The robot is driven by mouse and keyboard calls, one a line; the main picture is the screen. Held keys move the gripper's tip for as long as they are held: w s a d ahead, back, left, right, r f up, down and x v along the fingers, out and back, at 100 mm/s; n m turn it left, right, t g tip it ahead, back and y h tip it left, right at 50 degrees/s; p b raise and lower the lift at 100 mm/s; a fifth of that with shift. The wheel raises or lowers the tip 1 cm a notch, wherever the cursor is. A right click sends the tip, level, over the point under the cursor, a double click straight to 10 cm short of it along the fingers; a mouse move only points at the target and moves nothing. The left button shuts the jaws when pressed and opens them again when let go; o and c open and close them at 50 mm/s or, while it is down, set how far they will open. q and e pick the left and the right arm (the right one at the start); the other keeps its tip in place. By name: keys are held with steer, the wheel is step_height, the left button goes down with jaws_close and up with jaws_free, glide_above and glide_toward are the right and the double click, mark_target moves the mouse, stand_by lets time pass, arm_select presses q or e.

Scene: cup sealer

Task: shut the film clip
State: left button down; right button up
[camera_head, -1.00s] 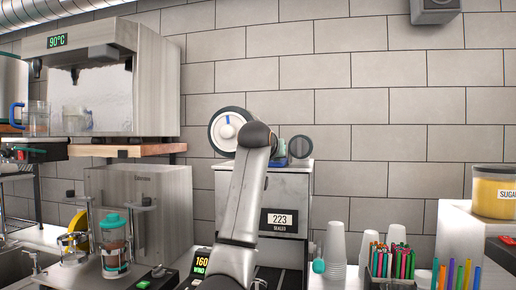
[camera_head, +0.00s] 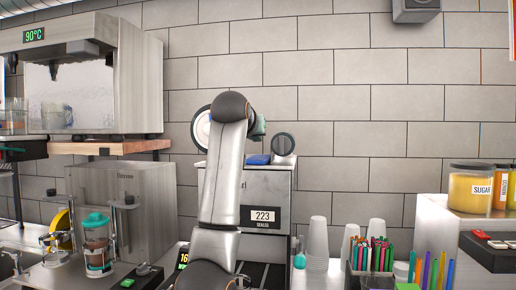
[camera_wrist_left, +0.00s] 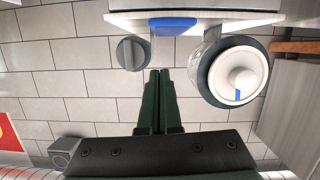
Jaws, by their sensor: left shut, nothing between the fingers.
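The sealer (camera_head: 264,188) is a pale box labelled 223, standing behind my left arm. A blue part (camera_head: 257,159) lies on its top; in the left wrist view it is a blue tab (camera_wrist_left: 172,26) on the sealer's edge. The white-hubbed film roll (camera_wrist_left: 238,75) carries a small blue mark; my arm partly covers it in the head view (camera_head: 201,129). I cannot tell which blue part is the film clip. My left gripper (camera_wrist_left: 159,74) is shut and empty, its tips between a grey knob (camera_wrist_left: 132,53) and the roll, apart from the tab. In the head view the gripper (camera_head: 259,127) is partly hidden.
Stacked cups (camera_head: 317,240) and a holder of coloured pens (camera_head: 371,255) stand right of the sealer. A sugar jar (camera_head: 469,187) sits on a white block. A dispenser (camera_head: 97,75) and a lidded cup (camera_head: 96,240) are at left. The wall above the sealer is clear.

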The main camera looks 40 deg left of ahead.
arm_select(q)
steer(key=b+v, duration=0.1)
steer(key=v, duration=0.4)
steer(key=shift+s+r, duration=0.1)
steer(key=shift+s, duration=0.1)
stand_by(0.4)
